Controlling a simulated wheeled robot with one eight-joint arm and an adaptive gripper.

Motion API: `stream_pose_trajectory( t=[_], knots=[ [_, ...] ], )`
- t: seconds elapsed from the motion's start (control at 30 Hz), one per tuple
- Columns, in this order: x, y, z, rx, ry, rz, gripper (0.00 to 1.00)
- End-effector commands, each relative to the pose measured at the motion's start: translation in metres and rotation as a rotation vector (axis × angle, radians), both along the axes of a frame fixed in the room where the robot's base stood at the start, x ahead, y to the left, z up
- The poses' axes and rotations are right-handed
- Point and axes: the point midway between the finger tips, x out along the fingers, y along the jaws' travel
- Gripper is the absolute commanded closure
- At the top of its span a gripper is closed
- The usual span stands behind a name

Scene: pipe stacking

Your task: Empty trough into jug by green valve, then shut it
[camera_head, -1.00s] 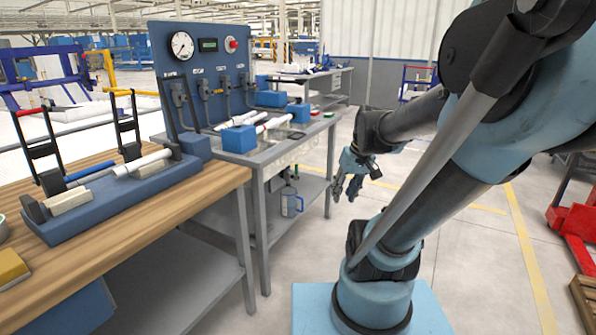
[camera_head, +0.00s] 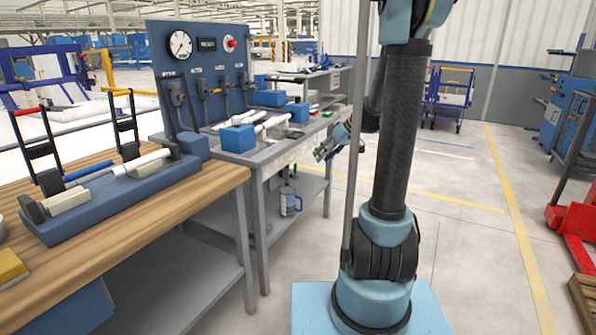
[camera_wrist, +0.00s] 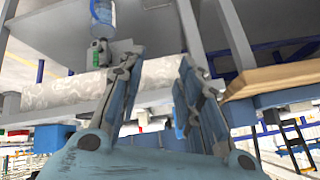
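The jug (camera_head: 290,200), clear with a blue handle, stands on the lower shelf of the grey bench (camera_head: 256,172). A small green part, the valve (camera_head: 294,169), hangs above it below the bench top. The wrist view appears upside down: the jug (camera_wrist: 103,12) is at the top, and the green valve (camera_wrist: 97,55) is beside the left finger. A mottled grey body (camera_wrist: 62,90), apparently the trough, adjoins the valve. My gripper (camera_head: 322,153) is right of the bench front, away from the jug; its fingers (camera_wrist: 160,75) are apart with nothing held. Liquid level cannot be told.
A wooden bench (camera_head: 215,180) with a blue pipe fixture (camera_head: 115,200) stands at the left. A blue panel (camera_head: 205,70) with a gauge rises behind the grey bench. A red cart (camera_head: 575,220) is at the right edge. Floor between is clear.

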Motion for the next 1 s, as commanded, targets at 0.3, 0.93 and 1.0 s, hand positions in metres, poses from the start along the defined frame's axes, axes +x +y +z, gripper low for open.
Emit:
stream_pose_trajectory(
  t=[0.3, 0.93, 1.0],
  knots=[
    [0.080, -0.007, -0.024, 0.084, -0.138, 0.092, 0.68],
    [0.202, -0.035, -0.107, 0.212, -0.461, 0.221, 0.68],
    [0.210, -0.039, -0.116, 0.220, -0.491, 0.228, 0.68]
  ],
)
